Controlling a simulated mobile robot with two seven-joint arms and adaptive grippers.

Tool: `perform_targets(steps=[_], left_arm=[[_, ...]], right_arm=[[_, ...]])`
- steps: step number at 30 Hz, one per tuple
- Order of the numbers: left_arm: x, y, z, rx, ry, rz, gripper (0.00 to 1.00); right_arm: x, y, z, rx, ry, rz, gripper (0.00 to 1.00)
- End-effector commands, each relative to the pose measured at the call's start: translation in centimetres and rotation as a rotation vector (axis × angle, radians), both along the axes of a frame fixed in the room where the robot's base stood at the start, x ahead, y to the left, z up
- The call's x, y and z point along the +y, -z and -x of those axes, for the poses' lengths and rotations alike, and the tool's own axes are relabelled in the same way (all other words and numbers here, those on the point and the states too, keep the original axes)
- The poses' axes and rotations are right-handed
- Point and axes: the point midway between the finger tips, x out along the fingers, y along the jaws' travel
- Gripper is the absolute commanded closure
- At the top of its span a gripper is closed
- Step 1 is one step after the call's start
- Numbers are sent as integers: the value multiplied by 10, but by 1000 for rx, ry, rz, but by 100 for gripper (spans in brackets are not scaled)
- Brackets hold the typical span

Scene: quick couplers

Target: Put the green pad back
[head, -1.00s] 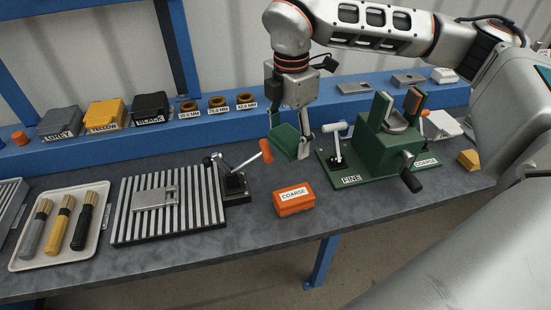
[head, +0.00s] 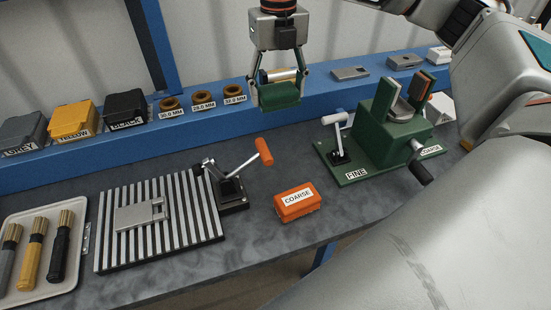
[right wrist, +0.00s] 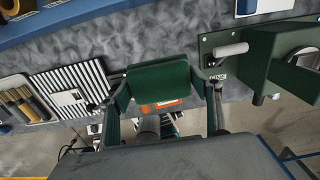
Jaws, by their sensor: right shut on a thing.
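My right gripper (head: 279,88) is shut on the green pad (head: 281,96), a dark green block. It holds the pad in the air in front of the blue shelf, to the right of the ring row. In the right wrist view the green pad (right wrist: 158,82) spans between the two fingers. An orange block labelled COARSE (head: 297,201) lies on the bench below and is partly hidden by the pad in the wrist view. The green fixture (head: 378,140) with a FINE label stands to the right, with upright plates on top. My left gripper is not in view.
A slotted plate (head: 159,226) with a toggle clamp (head: 231,185) is on the bench at left. A tray (head: 22,290) holds several brushes. Grey, yellow and black boxes and rings (head: 203,98) line the blue shelf (head: 80,150). Bench space around the orange block is clear.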

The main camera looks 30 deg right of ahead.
Motion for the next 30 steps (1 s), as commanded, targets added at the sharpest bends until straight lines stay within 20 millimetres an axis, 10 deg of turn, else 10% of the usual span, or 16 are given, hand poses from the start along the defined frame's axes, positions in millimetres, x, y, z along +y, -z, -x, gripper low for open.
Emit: perform_targets(steps=[8,30], left_arm=[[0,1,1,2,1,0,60],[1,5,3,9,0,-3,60]], right_arm=[[0,8,0,3,2,0,60],[0,155,0,1,3,0,60]])
